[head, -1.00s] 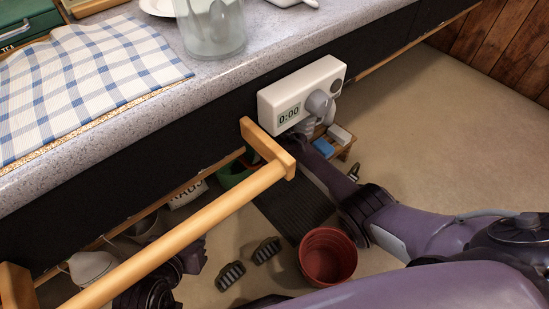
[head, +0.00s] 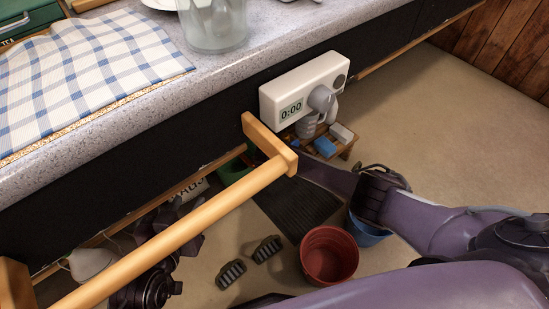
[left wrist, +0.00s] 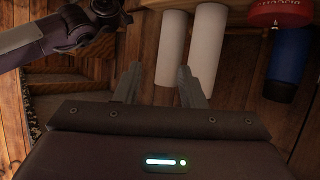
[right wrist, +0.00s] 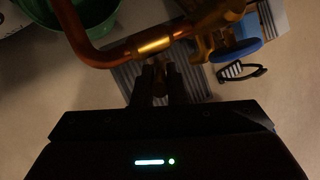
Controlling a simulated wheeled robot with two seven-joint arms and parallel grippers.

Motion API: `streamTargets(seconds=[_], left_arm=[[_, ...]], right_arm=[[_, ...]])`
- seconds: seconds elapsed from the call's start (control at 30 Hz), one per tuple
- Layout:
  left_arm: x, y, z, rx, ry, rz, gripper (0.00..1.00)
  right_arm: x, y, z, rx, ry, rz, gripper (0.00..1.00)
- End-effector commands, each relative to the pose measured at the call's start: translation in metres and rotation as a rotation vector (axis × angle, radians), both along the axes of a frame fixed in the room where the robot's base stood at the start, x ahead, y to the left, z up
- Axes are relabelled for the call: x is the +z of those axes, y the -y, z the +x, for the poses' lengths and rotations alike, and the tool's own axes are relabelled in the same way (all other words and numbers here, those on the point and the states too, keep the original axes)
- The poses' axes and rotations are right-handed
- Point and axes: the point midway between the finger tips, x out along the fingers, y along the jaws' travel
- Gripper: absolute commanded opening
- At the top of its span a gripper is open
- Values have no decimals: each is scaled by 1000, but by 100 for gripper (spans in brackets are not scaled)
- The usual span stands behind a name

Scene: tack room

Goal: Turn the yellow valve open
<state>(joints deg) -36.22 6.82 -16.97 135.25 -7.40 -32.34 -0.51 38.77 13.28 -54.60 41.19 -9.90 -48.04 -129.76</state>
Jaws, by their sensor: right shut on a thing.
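In the right wrist view a copper pipe (right wrist: 92,52) with brass-yellow fittings runs across the top. The yellow valve (right wrist: 204,42) is at the upper middle, dark and partly cut off. My right gripper (right wrist: 161,68) is just below the pipe, its fingers close together on a narrow brownish piece that looks like part of the valve. In the head view the valve and my right gripper are hidden beneath the counter and wooden rail. My left gripper (left wrist: 160,80) is open and empty in the left wrist view; in the head view it is low at left (head: 188,240), partly behind the rail.
The wooden rail (head: 205,220) juts out before the counter (head: 120,125), which carries a checked cloth (head: 85,70) and a glass jar (head: 212,25). A white timer box (head: 300,88) is on its front.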

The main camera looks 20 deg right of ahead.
Motion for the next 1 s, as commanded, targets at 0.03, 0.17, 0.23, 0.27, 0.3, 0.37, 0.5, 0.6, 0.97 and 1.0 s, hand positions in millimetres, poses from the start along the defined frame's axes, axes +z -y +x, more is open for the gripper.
streamTargets(seconds=[0.03,0.17,0.23,0.27,0.3,0.37,0.5,0.6,0.97,1.0], left_arm=[[11,1,7,4,57,-23,36],[47,3,19,14,218,-88,36],[67,3,24,19,301,-123,36],[74,2,25,21,333,-136,36],[84,2,27,23,372,-152,36],[96,2,28,25,421,-172,36],[112,0,28,28,489,-200,36],[116,0,28,29,501,-206,36],[115,0,28,29,499,-204,36],[115,0,28,29,499,-204,36]], right_arm=[[1,-4,3,5,21,-26,0],[-2,-8,1,5,47,-99,0],[-3,-9,1,4,58,-130,0],[-3,-10,1,4,62,-142,0],[-3,-10,0,4,68,-156,0],[-4,-11,0,3,74,-174,0],[-4,-12,-1,1,84,-197,0],[-3,-11,-1,0,85,-202,0],[-4,-11,-2,0,82,-202,29],[-4,-11,-2,0,81,-202,34]])
